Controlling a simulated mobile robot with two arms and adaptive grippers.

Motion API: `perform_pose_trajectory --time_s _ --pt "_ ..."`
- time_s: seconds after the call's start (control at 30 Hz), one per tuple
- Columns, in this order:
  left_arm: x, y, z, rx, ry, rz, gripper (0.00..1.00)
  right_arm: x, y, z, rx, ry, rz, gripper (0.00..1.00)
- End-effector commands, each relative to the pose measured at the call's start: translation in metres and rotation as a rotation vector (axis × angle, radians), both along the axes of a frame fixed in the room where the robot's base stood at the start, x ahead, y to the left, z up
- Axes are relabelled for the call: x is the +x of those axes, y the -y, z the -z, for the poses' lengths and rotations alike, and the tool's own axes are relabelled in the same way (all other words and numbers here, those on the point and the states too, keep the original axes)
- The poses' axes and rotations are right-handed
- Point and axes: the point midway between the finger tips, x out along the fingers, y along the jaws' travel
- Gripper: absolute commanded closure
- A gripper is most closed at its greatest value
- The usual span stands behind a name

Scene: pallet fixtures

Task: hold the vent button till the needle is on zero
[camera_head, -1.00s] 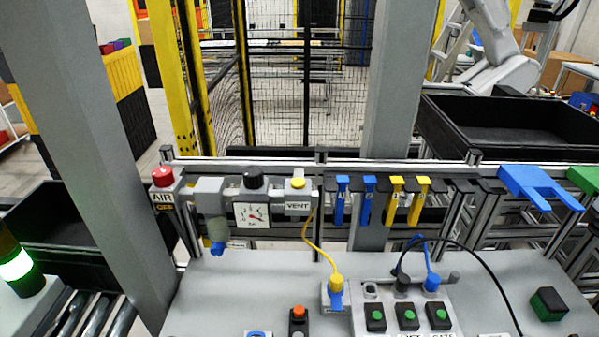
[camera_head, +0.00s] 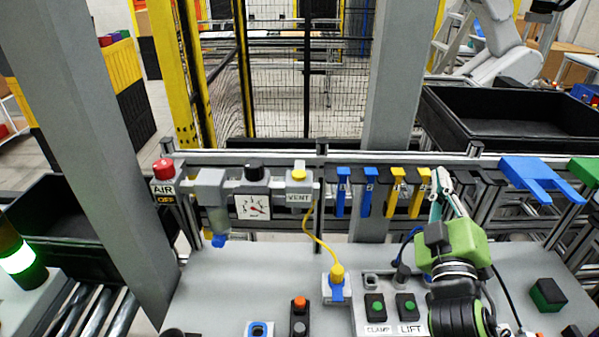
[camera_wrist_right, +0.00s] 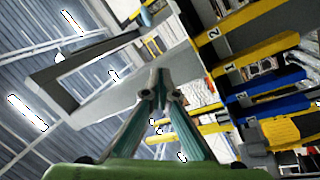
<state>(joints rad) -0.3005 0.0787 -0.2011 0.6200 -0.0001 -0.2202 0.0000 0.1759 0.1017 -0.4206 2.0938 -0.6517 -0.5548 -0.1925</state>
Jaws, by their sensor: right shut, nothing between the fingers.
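The yellow vent button (camera_head: 298,174) sits on top of a grey block with a VENT label (camera_head: 298,197) on the rail. Nothing touches it. The white square gauge (camera_head: 252,207) is to its left under a black knob. Its needle seems to point to the lower right; the reading is too small to be sure of. My right gripper (camera_head: 439,178) is shut and empty, to the right of the button, by the yellow hooks. Its fingertips meet in the right wrist view (camera_wrist_right: 158,80). My left gripper is not in view.
A red AIR knob (camera_head: 163,169) stands left of the gauge. Blue hooks (camera_head: 341,193) and yellow hooks (camera_head: 395,191) hang between the vent block and my right gripper. A yellow cable (camera_head: 320,240) runs down to a yellow plug (camera_head: 337,275). A grey post (camera_head: 392,90) rises behind the hooks.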

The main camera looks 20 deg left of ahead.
Motion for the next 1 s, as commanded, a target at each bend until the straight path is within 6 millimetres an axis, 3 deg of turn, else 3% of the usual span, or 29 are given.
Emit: perform_pose_trajectory --time_s 0.03,0.1,0.3,0.5,0.6,0.77,0.9,1.0 --pt "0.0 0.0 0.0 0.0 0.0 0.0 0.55 0.003 -0.014 -0.024 -0.044 0.075 -0.022 1.0" --pt "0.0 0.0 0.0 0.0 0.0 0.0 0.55 0.003 -0.032 -0.054 -0.107 0.175 -0.051 1.0" --pt "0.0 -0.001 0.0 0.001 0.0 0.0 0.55 -0.012 -0.093 -0.131 -0.312 0.47 -0.135 1.0" --pt "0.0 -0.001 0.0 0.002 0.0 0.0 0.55 -0.046 -0.167 -0.189 -0.565 0.787 -0.227 1.0" --pt "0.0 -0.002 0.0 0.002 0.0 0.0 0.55 -0.069 -0.207 -0.207 -0.72 0.957 -0.277 1.0" --pt "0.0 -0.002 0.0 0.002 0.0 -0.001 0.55 -0.108 -0.276 -0.211 -1.044 1.255 -0.373 1.0" --pt "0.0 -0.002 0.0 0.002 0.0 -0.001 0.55 -0.126 -0.322 -0.184 -1.399 1.5 -0.469 1.0" --pt "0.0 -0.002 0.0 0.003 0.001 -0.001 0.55 -0.123 -0.338 -0.156 -1.678 1.633 -0.543 1.0"
